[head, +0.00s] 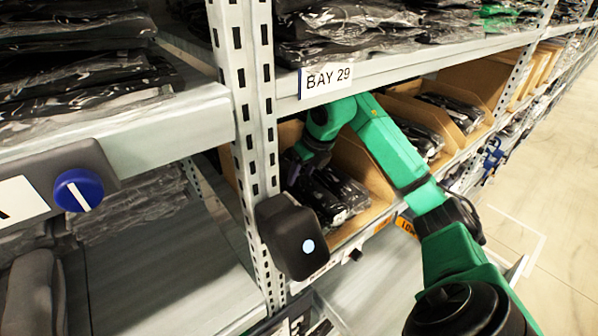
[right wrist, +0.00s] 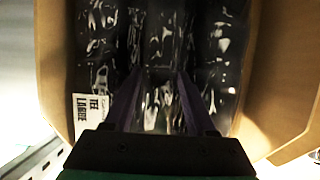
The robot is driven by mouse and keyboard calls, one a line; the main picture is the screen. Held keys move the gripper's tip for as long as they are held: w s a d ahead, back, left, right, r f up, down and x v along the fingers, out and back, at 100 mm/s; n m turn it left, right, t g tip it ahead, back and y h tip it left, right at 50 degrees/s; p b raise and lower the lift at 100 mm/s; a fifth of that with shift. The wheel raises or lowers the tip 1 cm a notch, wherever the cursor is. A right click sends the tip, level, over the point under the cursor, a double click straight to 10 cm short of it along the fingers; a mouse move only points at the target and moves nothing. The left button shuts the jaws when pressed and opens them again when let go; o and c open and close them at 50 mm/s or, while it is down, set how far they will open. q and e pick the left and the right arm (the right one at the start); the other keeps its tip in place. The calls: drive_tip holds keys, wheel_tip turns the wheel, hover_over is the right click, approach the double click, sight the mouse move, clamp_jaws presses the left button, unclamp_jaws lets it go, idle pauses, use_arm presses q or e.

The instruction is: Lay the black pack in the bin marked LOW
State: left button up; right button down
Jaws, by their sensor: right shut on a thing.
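My right gripper (head: 306,172) reaches into the nearest cardboard bin (head: 374,181) under the BAY 29 sign. In the right wrist view its two dark purple fingers (right wrist: 160,95) are shut on a glossy black pack (right wrist: 155,38) in the middle. Similar black packs lie close on both sides within the bin, so the held pack's edges are hard to make out. A white label reading TEE LARGE (right wrist: 92,117) lies at the left. An orange tag (head: 406,226) on the shelf edge seems to read LOW, partly behind my arm. My left gripper is not in view.
More cardboard bins (head: 452,108) with black packs continue to the right. A perforated steel upright (head: 243,110) and a black box with a light (head: 291,236) stand left of the bin. The shelf beam with the BAY 29 sign (head: 326,80) runs just above my arm.

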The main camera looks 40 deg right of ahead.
sight(339, 207)
drive_tip(key=shift+s+f, duration=0.1)
drive_tip(key=shift+s, duration=0.3)
drive_tip(key=shift+s+r, duration=0.2)
drive_tip(key=shift+s, duration=0.6)
drive_tip(key=shift+f, duration=0.1)
drive_tip(key=shift+c, duration=1.4)
unclamp_jaws()
drive_tip(key=shift+w, duration=0.3)
drive_tip(key=shift+o, duration=0.4)
drive_tip(key=shift+w+f, duration=0.15)
drive_tip(key=shift+w, duration=0.05)
drive_tip(key=shift+s, duration=0.1)
drive_tip(key=shift+r, duration=0.35)
drive_tip(key=shift+s+r, duration=0.15)
drive_tip(key=s+b, duration=1)
drive_tip(key=shift+s+b, duration=0.4)
drive_tip(key=shift+s+a+r+b, duration=0.1)
drive_tip(key=shift+s+r+b, duration=0.1)
drive_tip(key=shift+s+b, duration=0.3)
drive_tip(key=shift+s+r, duration=0.2)
drive_tip(key=shift+s, duration=0.05)
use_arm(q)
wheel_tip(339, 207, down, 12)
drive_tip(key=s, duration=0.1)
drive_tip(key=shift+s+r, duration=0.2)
